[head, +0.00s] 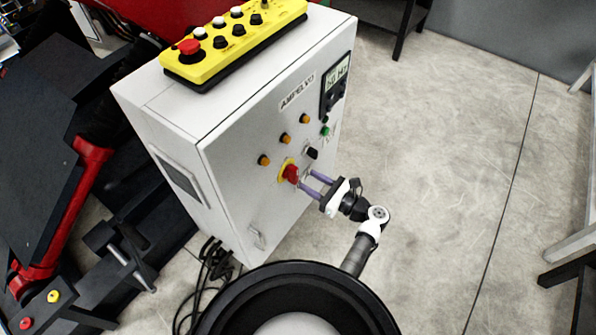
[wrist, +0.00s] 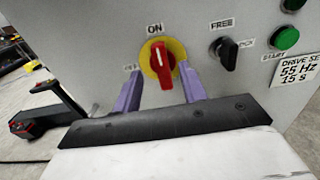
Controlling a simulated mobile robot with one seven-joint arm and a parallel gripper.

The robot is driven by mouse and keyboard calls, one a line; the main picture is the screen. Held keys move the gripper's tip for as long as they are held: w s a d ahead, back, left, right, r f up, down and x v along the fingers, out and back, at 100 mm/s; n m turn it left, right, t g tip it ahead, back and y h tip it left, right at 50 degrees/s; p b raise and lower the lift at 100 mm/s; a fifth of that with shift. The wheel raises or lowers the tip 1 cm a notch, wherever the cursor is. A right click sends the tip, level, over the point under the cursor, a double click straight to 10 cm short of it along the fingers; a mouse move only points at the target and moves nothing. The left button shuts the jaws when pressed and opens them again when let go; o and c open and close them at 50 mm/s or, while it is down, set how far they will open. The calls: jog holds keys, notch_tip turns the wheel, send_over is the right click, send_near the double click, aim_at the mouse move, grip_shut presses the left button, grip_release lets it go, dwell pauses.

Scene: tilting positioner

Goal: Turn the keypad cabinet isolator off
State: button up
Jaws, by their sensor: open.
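The isolator is a red rotary handle on a yellow round plate (head: 290,172) on the front of the white cabinet (head: 227,147). In the wrist view the red handle (wrist: 163,66) stands roughly upright, tilted slightly, with its upper end below the "ON" label. A label at its left is partly hidden and hard to read. My gripper (head: 306,181) is open in front of the handle. In the wrist view its purple fingers (wrist: 161,88) stand left and right of the handle, with gaps on both sides. I cannot tell how deep the fingertips reach.
A black selector (wrist: 226,53) marked "FREE" and a green button (wrist: 284,37) sit right of the isolator. Amber lamps (head: 285,138) are above it. A yellow button box (head: 232,42) with a red mushroom button lies on the cabinet top.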

aim_at(297, 174)
jog(key=shift+p+x, duration=0.35)
jog(key=shift+x, duration=2.35)
grip_shut()
